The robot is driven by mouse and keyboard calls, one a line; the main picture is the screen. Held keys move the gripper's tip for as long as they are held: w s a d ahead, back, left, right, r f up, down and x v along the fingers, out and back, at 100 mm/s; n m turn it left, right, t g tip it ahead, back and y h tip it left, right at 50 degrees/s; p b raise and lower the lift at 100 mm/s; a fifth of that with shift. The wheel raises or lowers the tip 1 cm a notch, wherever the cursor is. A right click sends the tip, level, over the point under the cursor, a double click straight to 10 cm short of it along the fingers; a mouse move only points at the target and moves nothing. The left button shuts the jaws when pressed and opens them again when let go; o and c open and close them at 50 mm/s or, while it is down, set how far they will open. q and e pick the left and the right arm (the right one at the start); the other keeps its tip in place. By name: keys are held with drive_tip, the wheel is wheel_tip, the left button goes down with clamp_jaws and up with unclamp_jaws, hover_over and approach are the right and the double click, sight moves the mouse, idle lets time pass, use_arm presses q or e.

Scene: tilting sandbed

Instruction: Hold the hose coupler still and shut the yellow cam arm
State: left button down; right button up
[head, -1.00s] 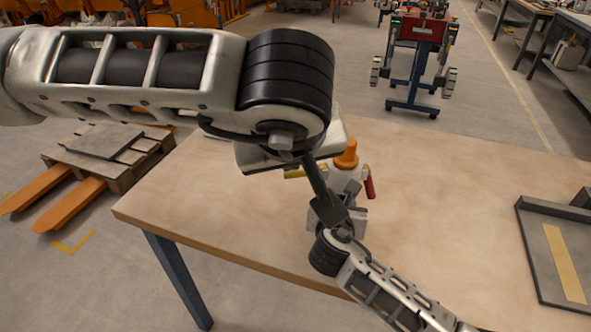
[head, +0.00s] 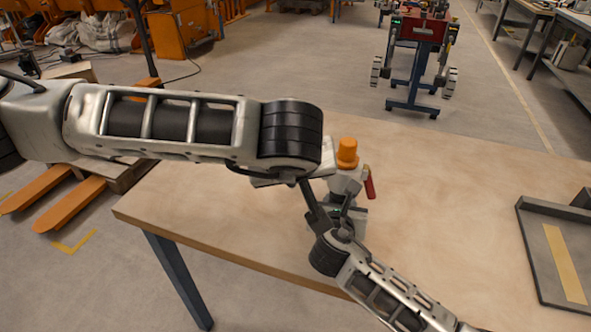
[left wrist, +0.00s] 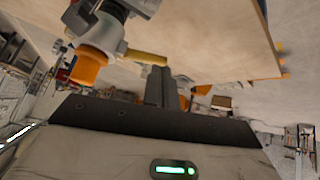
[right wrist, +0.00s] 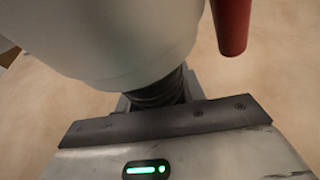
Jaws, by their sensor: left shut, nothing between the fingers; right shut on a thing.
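The hose coupler (head: 345,182) stands on the table with an orange top (head: 347,153) and a red cam arm (head: 369,184) hanging at its right side. The yellow cam arm (left wrist: 147,57) sticks out from the coupler in the left wrist view; my left arm hides it in the head view. My left gripper (left wrist: 158,85) is shut and empty, its fingertips close to the yellow arm's outer end; I cannot tell whether they touch. The red arm (right wrist: 232,25) hangs nearby.
The wooden table (head: 450,210) is clear around the coupler. A grey tray (head: 527,245) with a yellowish strip lies at the right edge. A blue stand with a red box (head: 422,30) is on the floor beyond. A pallet truck (head: 70,190) stands left of the table.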

use_arm(q)
drive_tip(key=shift+w+d+r+x, duration=0.1)
drive_tip(key=shift+w+r+x, duration=0.05)
drive_tip(key=shift+x, duration=0.7)
drive_tip(key=shift+w+d+r+x, duration=0.1)
drive_tip(key=shift+w+x, duration=0.05)
drive_tip(key=shift+x, duration=0.7)
drive_tip(key=shift+w+d+r+x, duration=0.1)
drive_tip(key=shift+w+r+x, duration=0.05)
drive_tip(key=shift+x, duration=0.7)
drive_tip(key=shift+a+f, duration=0.2)
drive_tip(key=shift+f, duration=0.2)
drive_tip(key=shift+h, duration=0.6)
drive_tip(key=shift+s+d+f, duration=0.1)
drive_tip(key=shift+d+f, duration=0.05)
drive_tip(key=shift+f, duration=1)
drive_tip(key=shift+d+f, duration=0.2)
drive_tip(key=shift+f, duration=0.9)
drive_tip(key=shift+r, duration=0.9)
